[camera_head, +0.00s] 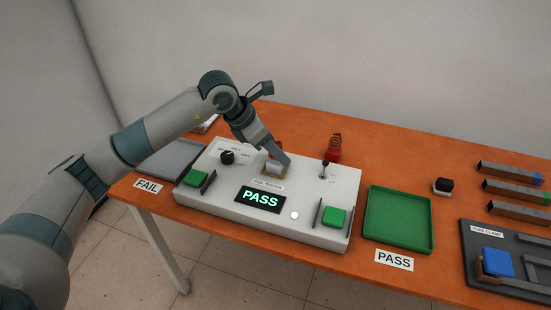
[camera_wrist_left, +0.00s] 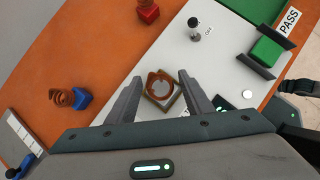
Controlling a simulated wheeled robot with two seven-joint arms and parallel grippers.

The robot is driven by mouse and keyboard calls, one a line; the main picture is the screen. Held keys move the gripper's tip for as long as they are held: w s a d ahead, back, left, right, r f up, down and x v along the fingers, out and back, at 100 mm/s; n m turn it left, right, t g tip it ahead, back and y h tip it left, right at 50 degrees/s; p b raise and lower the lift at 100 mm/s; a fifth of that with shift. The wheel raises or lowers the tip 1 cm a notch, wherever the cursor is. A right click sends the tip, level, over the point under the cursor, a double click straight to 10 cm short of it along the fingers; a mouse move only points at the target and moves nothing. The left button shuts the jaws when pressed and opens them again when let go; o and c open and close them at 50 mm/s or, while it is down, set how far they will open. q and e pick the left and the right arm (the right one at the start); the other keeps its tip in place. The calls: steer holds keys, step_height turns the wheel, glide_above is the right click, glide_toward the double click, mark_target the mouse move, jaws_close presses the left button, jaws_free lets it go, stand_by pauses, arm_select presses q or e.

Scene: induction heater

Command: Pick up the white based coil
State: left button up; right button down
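A copper coil on a pale base (camera_wrist_left: 160,88) sits in a square holder on the white test station (camera_head: 228,200). In the head view this coil (camera_head: 273,168) is partly hidden by my left gripper. My left gripper (camera_wrist_left: 161,80) is open above the station, with one finger on each side of the coil in the wrist view. A gap shows between each finger and the coil, and I cannot tell the exact height of the fingertips. My right gripper is not in the head view.
A red-based coil (camera_head: 334,150) stands behind the station; a blue-based coil (camera_wrist_left: 78,100) shows in the wrist view. A small lever (camera_head: 324,170) and black knob (camera_head: 227,157) rise from the station. The green PASS tray (camera_head: 398,247) is empty. The display reads PASS.

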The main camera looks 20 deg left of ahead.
arm_select(q)
jaws_close()
steer(key=shift+r, duration=0.15)
